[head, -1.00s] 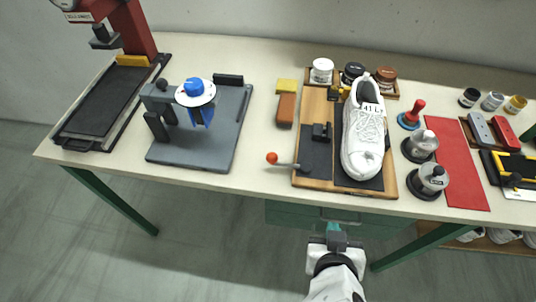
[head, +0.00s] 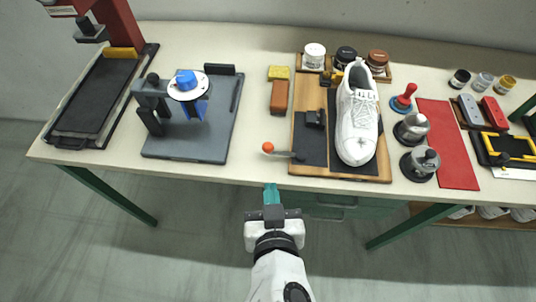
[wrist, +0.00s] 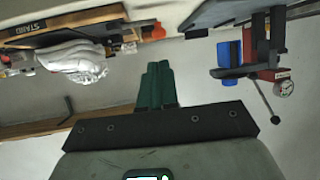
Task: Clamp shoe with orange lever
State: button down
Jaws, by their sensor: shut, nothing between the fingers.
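The white shoe (head: 357,125) lies on a dark pad on the wooden clamp board (head: 302,168), toe toward the table's front edge. The orange-tipped lever (head: 268,147) sticks out left from the black clamp block (head: 315,119), which stands left of the shoe and apart from it. My gripper (head: 271,190) is shut and empty in front of the table edge, below the orange knob in the picture. In the wrist view my gripper's teal fingers (wrist: 156,84) are together; the shoe (wrist: 75,58) and orange knob (wrist: 157,32) appear at upper left.
A grey fixture plate (head: 185,151) with a blue-knobbed disc (head: 187,82) stands left of the board. A brown block (head: 279,97) and yellow sponge (head: 279,73) lie between them. Metal weights (head: 420,164) stand right.

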aim_at(267, 150)
jog(key=p+x, duration=0.2)
jog(key=x, duration=1)
jog(key=shift+w, duration=0.1)
jog(key=shift+f, duration=0.1)
jog(key=shift+w, duration=0.15)
